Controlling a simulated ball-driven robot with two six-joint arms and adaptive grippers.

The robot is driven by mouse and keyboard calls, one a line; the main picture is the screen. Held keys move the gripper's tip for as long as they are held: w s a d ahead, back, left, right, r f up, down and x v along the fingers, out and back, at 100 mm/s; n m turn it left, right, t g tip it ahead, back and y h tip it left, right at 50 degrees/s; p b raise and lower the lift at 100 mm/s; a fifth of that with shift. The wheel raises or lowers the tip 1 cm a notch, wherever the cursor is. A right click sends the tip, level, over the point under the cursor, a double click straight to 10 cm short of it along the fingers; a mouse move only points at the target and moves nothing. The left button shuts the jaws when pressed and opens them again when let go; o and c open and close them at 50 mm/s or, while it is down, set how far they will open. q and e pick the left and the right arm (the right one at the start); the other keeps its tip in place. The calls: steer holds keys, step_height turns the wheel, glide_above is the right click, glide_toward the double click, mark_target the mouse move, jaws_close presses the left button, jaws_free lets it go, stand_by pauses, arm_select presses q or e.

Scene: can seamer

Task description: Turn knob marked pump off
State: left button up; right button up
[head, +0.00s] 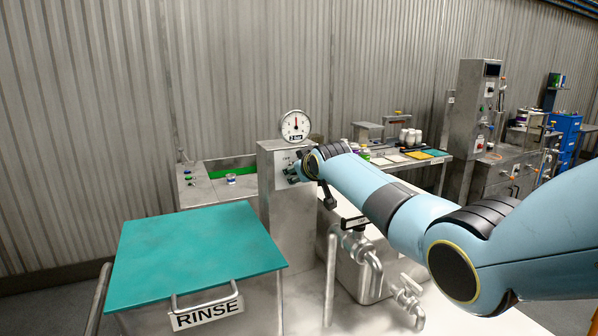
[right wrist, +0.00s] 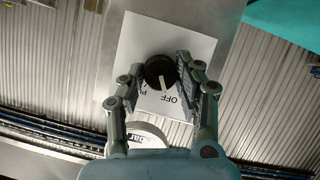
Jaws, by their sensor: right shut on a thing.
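The pump knob (right wrist: 160,73) is a round black knob with a pale pointer line, on a white plate (right wrist: 140,38) marked OFF in the right wrist view. The pointer line lies toward the OFF lettering. My right gripper (right wrist: 158,78) has its fingers on either side of the knob and is shut on it. In the head view my right gripper (head: 293,172) is at the front of the grey metal post (head: 272,205), and the arm hides much of the plate there. The knob itself cannot be made out in the head view. My left gripper is not in view.
A round gauge (head: 295,126) tops the post. A rinse tank with a teal lid (head: 200,252) and handle stands at front left. Metal pipes with a valve (head: 372,268) stand below my right arm. A bench with bottles (head: 410,137) and trays is behind.

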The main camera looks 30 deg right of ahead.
steer(key=o, duration=1.1)
steer(key=shift+o, duration=0.2)
steer(key=shift+s, duration=0.1)
steer(key=v, duration=0.7)
steer(key=shift+s+r, duration=0.1)
steer(key=shift+s, duration=0.05)
